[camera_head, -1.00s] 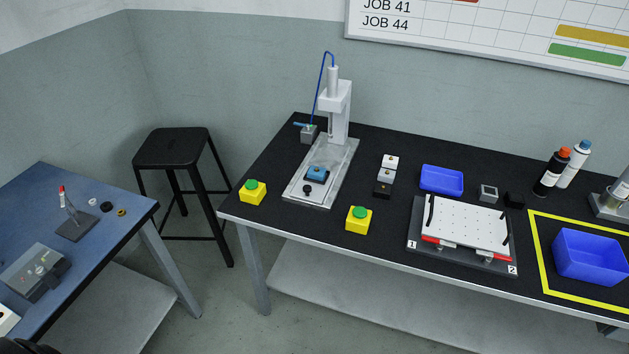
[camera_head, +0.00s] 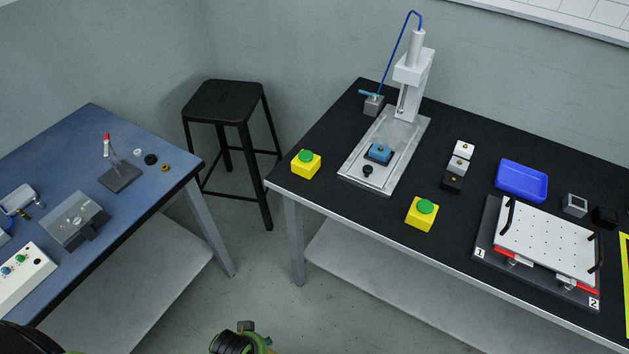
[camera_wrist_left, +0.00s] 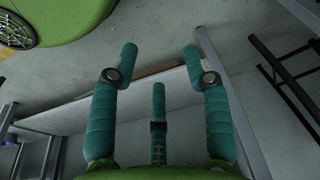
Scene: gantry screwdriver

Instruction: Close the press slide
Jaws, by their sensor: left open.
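The press (camera_head: 412,75) is a white column on a grey metal base (camera_head: 352,171) on the black bench. Its slide plate (camera_head: 388,168) sits toward the front of the base and carries a blue block (camera_head: 379,153) and a black knob (camera_head: 367,170). The slide is out in front of the column, not under the press head. My left gripper (camera_wrist_left: 160,60) is open and empty in the left wrist view, with its teal fingers apart, facing the floor and a table's lower shelf. The press is not in that view.
Yellow boxes with green buttons (camera_head: 306,163) (camera_head: 423,214) stand on either side of the press base. A black stool (camera_head: 226,105) stands between the blue table (camera_head: 130,199) and the black bench (camera_head: 325,135). Open floor lies in front of the bench.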

